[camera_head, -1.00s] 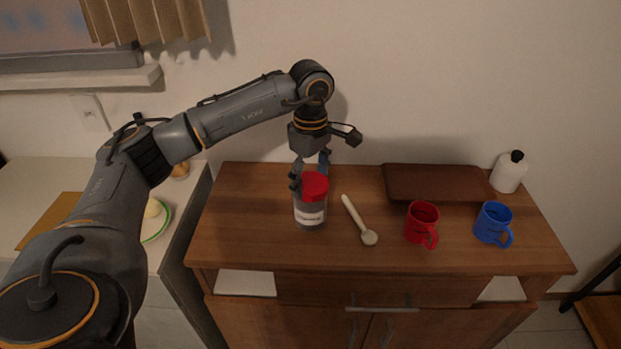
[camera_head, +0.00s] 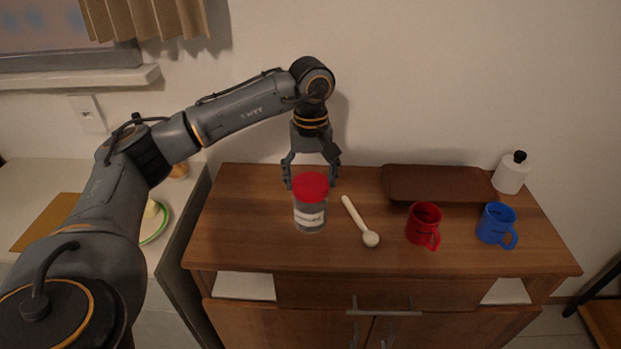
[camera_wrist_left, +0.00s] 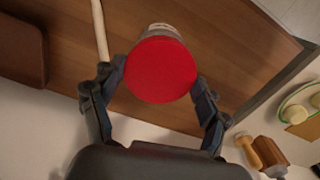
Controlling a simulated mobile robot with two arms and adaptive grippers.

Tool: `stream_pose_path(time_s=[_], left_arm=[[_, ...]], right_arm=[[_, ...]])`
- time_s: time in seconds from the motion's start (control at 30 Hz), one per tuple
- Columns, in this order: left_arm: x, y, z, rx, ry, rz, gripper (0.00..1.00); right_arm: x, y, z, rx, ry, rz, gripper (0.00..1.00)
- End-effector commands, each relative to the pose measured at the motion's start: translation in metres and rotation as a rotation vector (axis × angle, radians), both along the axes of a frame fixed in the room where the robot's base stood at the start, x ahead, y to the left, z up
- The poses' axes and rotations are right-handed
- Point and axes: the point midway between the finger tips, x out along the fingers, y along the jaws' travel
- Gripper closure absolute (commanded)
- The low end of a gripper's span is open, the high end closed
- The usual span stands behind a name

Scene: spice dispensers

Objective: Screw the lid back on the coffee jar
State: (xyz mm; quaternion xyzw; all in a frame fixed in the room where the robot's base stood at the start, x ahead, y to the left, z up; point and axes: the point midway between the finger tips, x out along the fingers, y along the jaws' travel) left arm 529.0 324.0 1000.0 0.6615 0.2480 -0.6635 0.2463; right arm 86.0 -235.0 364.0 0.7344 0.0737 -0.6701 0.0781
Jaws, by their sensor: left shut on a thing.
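The coffee jar (camera_head: 310,218), clear with a white label, stands upright on the wooden cabinet. The red lid (camera_head: 311,186) sits on its mouth and looks level; how far it is threaded cannot be seen. My left gripper (camera_head: 312,183) comes down from above and behind, with one finger on each side of the lid, shut on it. In the left wrist view the red lid (camera_wrist_left: 160,70) lies between the two fingers and hides most of the jar. My right gripper is in no view.
A white spoon (camera_head: 360,221) lies just right of the jar. A red mug (camera_head: 423,224), a blue mug (camera_head: 495,225), a brown tray (camera_head: 437,184) and a white bottle (camera_head: 511,175) stand farther right. The cabinet top left of the jar is clear.

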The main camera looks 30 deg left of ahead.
Motion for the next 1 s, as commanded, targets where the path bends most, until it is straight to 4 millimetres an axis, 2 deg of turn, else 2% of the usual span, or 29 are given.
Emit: stream_pose_path(time_s=[0.13, 0.3, 0.37, 0.6, 0.8, 0.83, 0.93, 1.0], left_arm=[[0.0002, 0.0001, -0.0001, 0.000, -0.001, -0.031, 0.57], [0.0004, 0.0000, -0.0009, 0.000, -0.002, -0.243, 0.57], [0.0003, 0.0000, 0.0004, 0.000, -0.002, -0.237, 0.57], [0.0002, 0.0001, -0.0002, 0.000, -0.001, -0.413, 0.57], [0.0001, 0.0001, 0.0003, 0.000, -0.001, -0.429, 0.57], [0.0001, 0.0000, 0.0003, 0.000, -0.001, -0.428, 0.23], [0.0001, 0.0000, 0.0003, 0.000, -0.001, -0.427, 0.02], [0.0001, 0.0000, 0.0002, 0.000, -0.001, -0.427, 0.00]], right_arm=[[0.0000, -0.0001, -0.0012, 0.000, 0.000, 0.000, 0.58], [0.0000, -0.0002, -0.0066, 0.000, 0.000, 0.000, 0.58], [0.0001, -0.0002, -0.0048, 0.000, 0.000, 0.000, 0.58], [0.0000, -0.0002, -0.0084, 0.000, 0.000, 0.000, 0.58], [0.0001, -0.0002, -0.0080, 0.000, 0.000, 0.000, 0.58], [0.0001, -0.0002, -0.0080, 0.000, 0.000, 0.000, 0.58], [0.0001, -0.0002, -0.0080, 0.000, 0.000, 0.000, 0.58], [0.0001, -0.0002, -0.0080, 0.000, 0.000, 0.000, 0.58]])
